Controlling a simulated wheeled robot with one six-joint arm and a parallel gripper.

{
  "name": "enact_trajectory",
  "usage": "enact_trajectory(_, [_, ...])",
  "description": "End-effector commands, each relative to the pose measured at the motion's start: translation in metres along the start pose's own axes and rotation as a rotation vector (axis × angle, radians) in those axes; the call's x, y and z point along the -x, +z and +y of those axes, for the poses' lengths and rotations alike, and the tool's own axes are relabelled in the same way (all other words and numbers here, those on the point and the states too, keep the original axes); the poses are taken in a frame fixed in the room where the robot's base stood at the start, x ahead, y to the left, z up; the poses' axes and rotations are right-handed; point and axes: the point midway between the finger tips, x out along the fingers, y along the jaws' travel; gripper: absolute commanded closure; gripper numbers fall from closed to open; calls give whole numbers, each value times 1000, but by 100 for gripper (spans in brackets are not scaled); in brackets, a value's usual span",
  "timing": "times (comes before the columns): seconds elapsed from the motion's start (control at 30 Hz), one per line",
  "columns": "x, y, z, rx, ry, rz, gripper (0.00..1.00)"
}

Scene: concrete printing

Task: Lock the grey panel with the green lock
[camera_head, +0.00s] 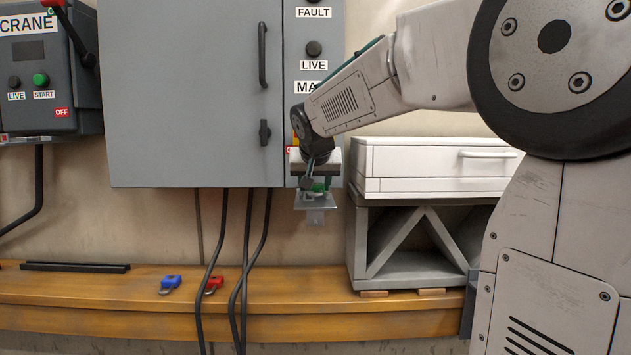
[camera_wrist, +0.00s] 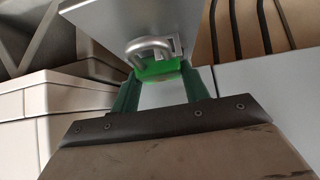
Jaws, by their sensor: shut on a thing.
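The grey panel (camera_head: 185,95) is a large wall cabinet with its door closed. A black handle (camera_head: 263,55) and a small black latch (camera_head: 265,133) sit at the door's right edge. My gripper (camera_head: 319,185) is at the panel's lower right corner, in front of its right section. Its green fingers (camera_wrist: 160,82) are shut on the green lock (camera_wrist: 157,68), whose metal shackle shows in the wrist view. A grey plate (camera_wrist: 195,18) with a small bracket lies right by the shackle. I cannot tell whether the shackle passes through the bracket.
A blue lock (camera_head: 171,283) and a red lock (camera_head: 213,284) lie on the wooden shelf (camera_head: 110,290). Black cables (camera_head: 245,250) hang below the panel. A white drawer unit (camera_head: 430,165) stands close right of my gripper. The crane box (camera_head: 45,85) hangs at the left.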

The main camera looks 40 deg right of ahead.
Motion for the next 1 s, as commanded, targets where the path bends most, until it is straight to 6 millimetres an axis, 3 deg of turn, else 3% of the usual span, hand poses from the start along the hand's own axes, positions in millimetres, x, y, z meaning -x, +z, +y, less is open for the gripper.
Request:
enact_trajectory(0.37, [-6,6,0,0,0,0,83])
enact_trajectory(0.4, [-5,5,0,0,0,0,44])
enact_trajectory(0.47, [-5,6,0,0,0,-1,32])
enact_trajectory(0.67, [-3,6,0,0,1,-2,32])
enact_trajectory(1.0, [50,5,0,0,-3,3,29])
